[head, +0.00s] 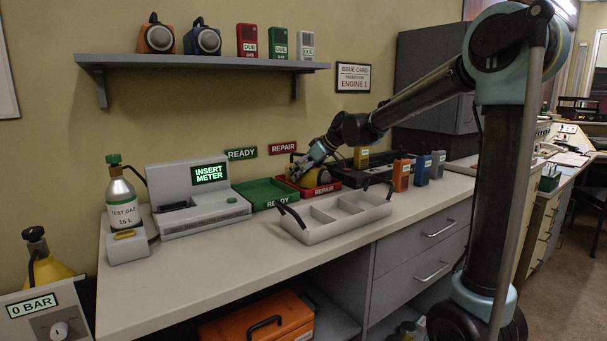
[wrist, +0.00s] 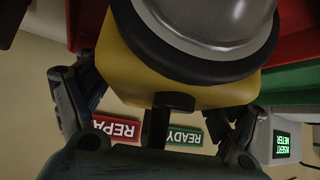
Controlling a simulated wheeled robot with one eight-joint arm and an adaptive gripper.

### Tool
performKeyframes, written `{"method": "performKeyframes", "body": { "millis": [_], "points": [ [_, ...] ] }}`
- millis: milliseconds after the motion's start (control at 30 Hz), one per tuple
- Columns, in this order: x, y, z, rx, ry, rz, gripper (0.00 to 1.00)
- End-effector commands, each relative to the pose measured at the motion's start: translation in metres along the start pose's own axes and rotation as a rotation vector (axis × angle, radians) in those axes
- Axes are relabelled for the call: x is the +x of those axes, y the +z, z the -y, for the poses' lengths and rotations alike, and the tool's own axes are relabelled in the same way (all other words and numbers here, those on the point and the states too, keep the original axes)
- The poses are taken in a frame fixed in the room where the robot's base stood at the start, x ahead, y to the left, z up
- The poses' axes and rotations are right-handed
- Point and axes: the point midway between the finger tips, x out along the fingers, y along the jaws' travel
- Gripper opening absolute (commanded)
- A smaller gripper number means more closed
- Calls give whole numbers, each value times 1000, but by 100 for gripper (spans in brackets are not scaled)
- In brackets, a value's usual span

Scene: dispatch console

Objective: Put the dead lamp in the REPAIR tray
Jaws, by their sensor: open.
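The yellow lamp (head: 296,171) sits at the red REPAIR tray (head: 322,190), apparently inside it; the head view does not show its base clearly. In the wrist view the lamp's yellow body (wrist: 130,62) and round grey lens housing fill the upper middle, with a black handle part below. My gripper (head: 309,162) is at the lamp from above and the right. In the wrist view my gripper (wrist: 155,110) is open, with its fingers spread to either side of the black part. Red tray wall shows at both upper sides there.
The green READY tray (head: 262,194) stands left of the red tray, beside the meter station (head: 198,204). A grey divided carrier (head: 335,218) stands in front. Orange and blue radios (head: 422,171) stand to the right.

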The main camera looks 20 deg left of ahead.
Motion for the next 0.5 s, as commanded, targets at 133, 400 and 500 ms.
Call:
{"method": "performKeyframes", "body": {
  "millis": [133, 400, 500],
  "points": [
    [-7, 0, 0, 1, 1, 0, 85],
    [-50, 2, -1, 4, 2, 0, 85],
    [-69, 2, -2, 3, 3, 0, 85]
  ]
}}
